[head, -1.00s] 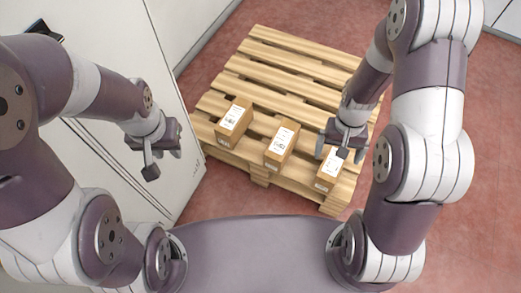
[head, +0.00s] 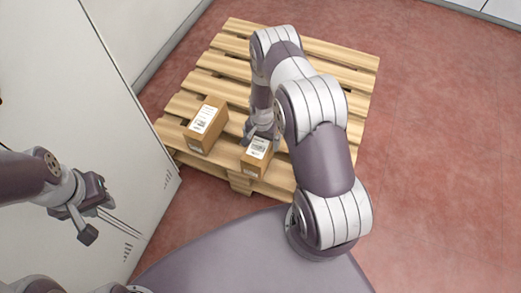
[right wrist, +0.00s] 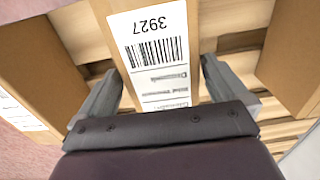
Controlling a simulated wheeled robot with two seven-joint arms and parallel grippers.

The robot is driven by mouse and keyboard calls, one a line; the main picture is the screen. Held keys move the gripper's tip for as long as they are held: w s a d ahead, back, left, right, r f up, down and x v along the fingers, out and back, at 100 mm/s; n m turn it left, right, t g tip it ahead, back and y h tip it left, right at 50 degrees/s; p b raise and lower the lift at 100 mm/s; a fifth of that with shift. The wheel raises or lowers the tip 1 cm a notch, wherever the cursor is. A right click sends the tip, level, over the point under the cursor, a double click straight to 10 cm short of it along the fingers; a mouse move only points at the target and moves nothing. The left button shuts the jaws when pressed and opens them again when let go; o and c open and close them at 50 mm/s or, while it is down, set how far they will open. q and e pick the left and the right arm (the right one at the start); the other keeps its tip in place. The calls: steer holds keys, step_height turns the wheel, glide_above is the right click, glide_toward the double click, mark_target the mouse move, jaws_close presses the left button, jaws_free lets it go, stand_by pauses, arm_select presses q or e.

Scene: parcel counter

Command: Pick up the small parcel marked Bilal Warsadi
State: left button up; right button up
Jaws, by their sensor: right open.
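Two brown parcels with white labels show in the head view: a left one (head: 204,130) and a middle one (head: 256,157). My right gripper (head: 259,133) is open at the middle parcel. In the right wrist view its fingers (right wrist: 160,72) stand either side of a parcel (right wrist: 203,45), whose upside-down label shows 3927 and a barcode. The name line is too small to read. I cannot tell whether the fingers touch it. My left gripper (head: 90,212) is beside the white cabinet, away from the parcels; its jaw opening is unclear.
The parcels rest on a wooden pallet (head: 350,65) on a red floor (head: 430,150). More parcels flank the gripper on the left (right wrist: 40,65) and right (right wrist: 297,50) in the right wrist view. A white cabinet (head: 70,90) stands left. My right arm covers the pallet's front right.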

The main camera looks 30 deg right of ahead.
step_height(320, 180, down, 5)
steer(key=b, duration=0.2)
steer(key=shift+w+f+b, duration=0.1)
steer(key=shift+f+b, duration=0.1)
steer(key=shift+b, duration=0.15)
steer(key=shift+r, duration=0.15)
steer(key=c, duration=1.3)
steer(key=shift+r, duration=0.1)
